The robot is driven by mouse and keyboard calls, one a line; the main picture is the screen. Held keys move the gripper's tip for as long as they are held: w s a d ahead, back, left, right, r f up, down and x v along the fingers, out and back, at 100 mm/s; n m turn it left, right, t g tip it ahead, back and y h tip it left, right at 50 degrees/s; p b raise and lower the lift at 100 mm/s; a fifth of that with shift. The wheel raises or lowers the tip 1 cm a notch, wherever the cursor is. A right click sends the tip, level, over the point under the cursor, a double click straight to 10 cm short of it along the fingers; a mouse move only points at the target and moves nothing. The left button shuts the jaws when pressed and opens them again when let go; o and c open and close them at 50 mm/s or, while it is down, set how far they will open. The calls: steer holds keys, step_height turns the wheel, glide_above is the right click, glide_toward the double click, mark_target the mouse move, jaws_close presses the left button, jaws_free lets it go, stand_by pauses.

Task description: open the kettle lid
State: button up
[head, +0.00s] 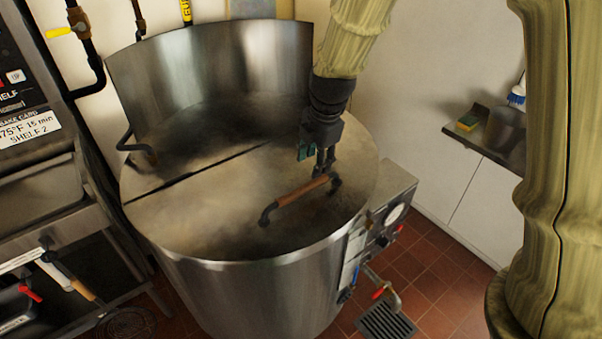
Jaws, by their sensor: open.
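The kettle (265,295) is a large round steel drum in the middle of the head view. Its steel lid (200,225) lies flat and closed over the front part, with a dark seam behind it. The lid's handle (295,197) is a brown bar on two dark posts near the lid's right side. My gripper (325,168) points down at the right end of the handle. Its jaws are open, and the fingertips are at or just above the bar. I cannot tell whether they touch it or straddle it.
A tall curved steel guard (210,65) rises behind the kettle. A control box with a gauge (395,214) is on its right side. An oven (35,150) and rack stand close on the left. A wall shelf (485,140) holds a sponge at right. Red tile floor (440,270) shows at lower right.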

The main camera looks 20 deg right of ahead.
steer(key=p, duration=0.2)
glide_above(307, 185)
steer(key=s, duration=0.1)
steer(key=shift+d+f, duration=0.1)
steer(key=shift+f, duration=2.55)
steer(key=shift+w+f+p, duration=0.2)
steer(key=shift+f, duration=1.1)
steer(key=shift+w+f+p, duration=0.2)
steer(key=shift+f, duration=1.1)
steer(key=shift+c, duration=0.4)
jaws_close()
